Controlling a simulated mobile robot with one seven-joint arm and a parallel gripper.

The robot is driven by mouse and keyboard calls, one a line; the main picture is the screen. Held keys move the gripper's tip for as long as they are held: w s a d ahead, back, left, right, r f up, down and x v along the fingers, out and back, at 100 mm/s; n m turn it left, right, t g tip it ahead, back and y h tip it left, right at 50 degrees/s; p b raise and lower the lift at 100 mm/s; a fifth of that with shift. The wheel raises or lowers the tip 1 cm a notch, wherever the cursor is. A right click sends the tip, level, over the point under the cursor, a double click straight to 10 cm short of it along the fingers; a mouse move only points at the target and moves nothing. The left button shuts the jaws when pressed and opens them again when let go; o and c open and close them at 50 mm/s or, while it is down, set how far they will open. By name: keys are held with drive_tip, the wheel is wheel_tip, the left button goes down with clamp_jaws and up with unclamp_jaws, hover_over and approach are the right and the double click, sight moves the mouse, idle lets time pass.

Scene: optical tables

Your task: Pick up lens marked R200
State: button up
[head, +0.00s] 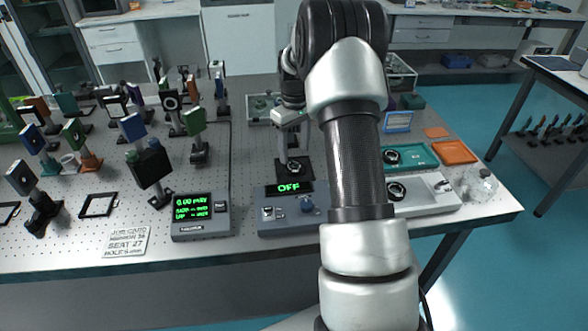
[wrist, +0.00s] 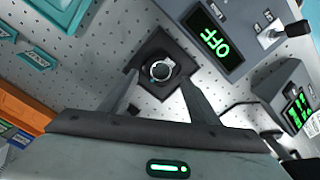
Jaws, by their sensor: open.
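A round lens in a dark mount (head: 296,167) lies on a black square pad (head: 283,178) on the perforated table, behind the box reading OFF. In the wrist view the same lens (wrist: 161,69) shows a pale ring and sits just ahead of my fingertips, over its pad (wrist: 143,84). My gripper (wrist: 162,84) is open and empty, with one finger to each side of the lens in the picture. In the head view my gripper (head: 291,150) points down above the pad, partly hidden by my arm. No R200 marking is legible on any lens.
The OFF box (head: 284,212) and a green-readout meter (head: 200,230) stand along the front edge. Other round optics lie at a green tray (head: 424,153) and a white tray (head: 425,205) on the right. Several upright mounts crowd the left; an orange tray (head: 455,152) is far right.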

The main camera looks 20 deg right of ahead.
sight(295, 166)
wheel_tip(295, 166, down, 5)
drive_tip(key=shift+s+r, duration=0.1)
drive_tip(key=shift+s, duration=0.05)
drive_tip(key=c, duration=0.8)
